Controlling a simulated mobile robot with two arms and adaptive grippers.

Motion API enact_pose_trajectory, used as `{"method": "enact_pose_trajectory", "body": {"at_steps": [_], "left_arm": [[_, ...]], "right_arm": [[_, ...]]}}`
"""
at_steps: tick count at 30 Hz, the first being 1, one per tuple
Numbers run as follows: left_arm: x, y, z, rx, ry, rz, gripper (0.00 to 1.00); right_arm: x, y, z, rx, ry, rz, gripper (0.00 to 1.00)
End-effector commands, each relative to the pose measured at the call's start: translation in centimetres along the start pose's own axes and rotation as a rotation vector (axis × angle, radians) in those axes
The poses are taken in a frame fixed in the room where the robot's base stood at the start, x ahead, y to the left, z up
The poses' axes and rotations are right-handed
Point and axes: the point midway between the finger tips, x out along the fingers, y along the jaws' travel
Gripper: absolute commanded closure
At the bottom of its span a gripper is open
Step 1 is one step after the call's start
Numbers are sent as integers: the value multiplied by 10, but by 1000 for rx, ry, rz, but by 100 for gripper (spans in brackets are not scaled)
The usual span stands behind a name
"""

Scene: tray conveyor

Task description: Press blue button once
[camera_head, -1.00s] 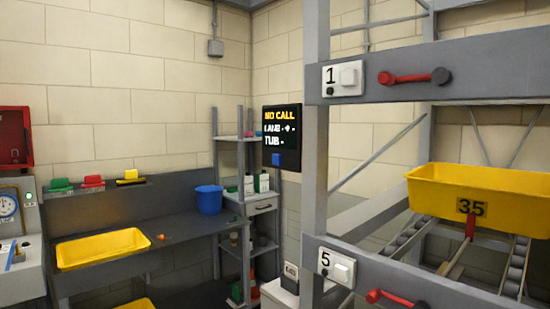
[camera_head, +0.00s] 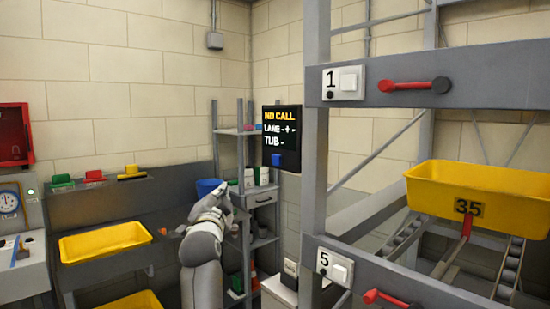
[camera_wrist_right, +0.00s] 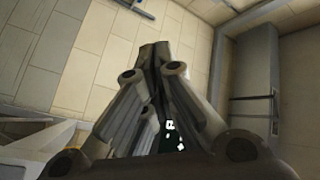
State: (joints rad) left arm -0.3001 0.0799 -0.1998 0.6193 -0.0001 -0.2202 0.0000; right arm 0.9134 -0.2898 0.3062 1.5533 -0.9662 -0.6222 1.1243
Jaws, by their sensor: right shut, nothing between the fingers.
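The blue button (camera_head: 277,160) sits at the lower part of a black wall display (camera_head: 281,133) reading "NO CALL", "LANE" and "TUB". My right gripper (camera_head: 224,192) is raised in front of the dark bench, left of and lower than the button in the picture, and apart from it. Its fingers are shut and empty; they also show closed together in the right wrist view (camera_wrist_right: 155,52). In that view, a dark patch with white marks shows between the finger links; I cannot tell what it is. My left gripper is not in view.
A grey rack (camera_head: 315,200) stands right of the display, with red handles and a yellow tub (camera_head: 480,184) marked 35. Behind my gripper are a blue bucket (camera_head: 205,187) and a shelf unit (camera_head: 245,165). A yellow tray (camera_head: 103,243) lies on the bench at left.

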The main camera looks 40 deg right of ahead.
Motion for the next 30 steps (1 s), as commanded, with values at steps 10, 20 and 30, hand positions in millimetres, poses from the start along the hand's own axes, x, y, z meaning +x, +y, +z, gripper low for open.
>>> {"method": "enact_pose_trajectory", "body": {"at_steps": [10, 20, 30], "left_arm": [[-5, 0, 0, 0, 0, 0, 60], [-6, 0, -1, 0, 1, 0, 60], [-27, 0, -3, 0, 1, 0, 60]], "right_arm": [[-3, -25, -74, 140, 114, 12, 100], [-3, -25, -74, 138, 113, 12, 100], [20, -6, -94, 134, 114, 14, 100]]}}
